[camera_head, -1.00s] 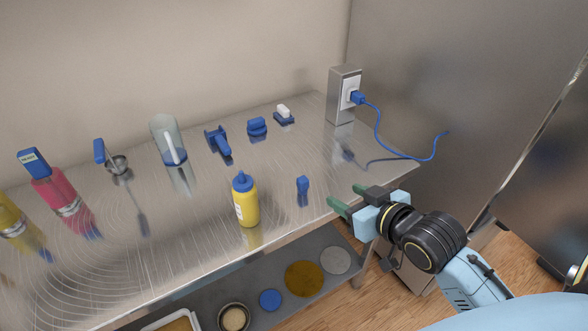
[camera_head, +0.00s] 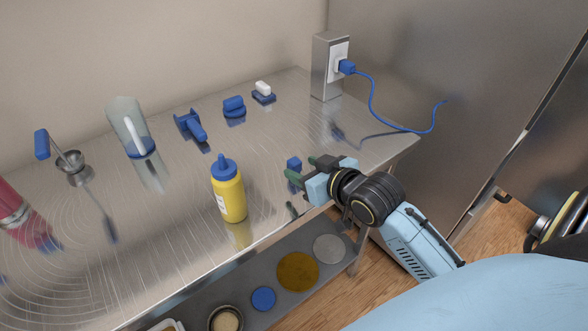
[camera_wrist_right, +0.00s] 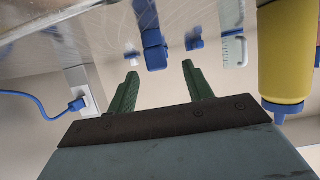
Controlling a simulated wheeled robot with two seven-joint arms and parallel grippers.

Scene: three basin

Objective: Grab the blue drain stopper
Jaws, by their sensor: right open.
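The small blue drain stopper (camera_head: 293,162) stands on the metal counter near its front edge, just beyond my right gripper (camera_head: 301,168), which partly hides it. My right gripper is open and its green fingers point towards the stopper. In the right wrist view, which is upside down, a blue piece that appears to be the stopper (camera_wrist_right: 153,46) shows between and beyond the open fingers (camera_wrist_right: 160,69). Nothing is held between the fingers. My left gripper is out of view.
A yellow bottle with a blue cap (camera_head: 228,192) stands left of my gripper. Behind are a blue tool (camera_head: 191,126), a blue block (camera_head: 234,107) and a white-topped brush (camera_head: 263,92). An outlet post (camera_head: 330,66) with a blue cable (camera_head: 372,100) stands at the back right.

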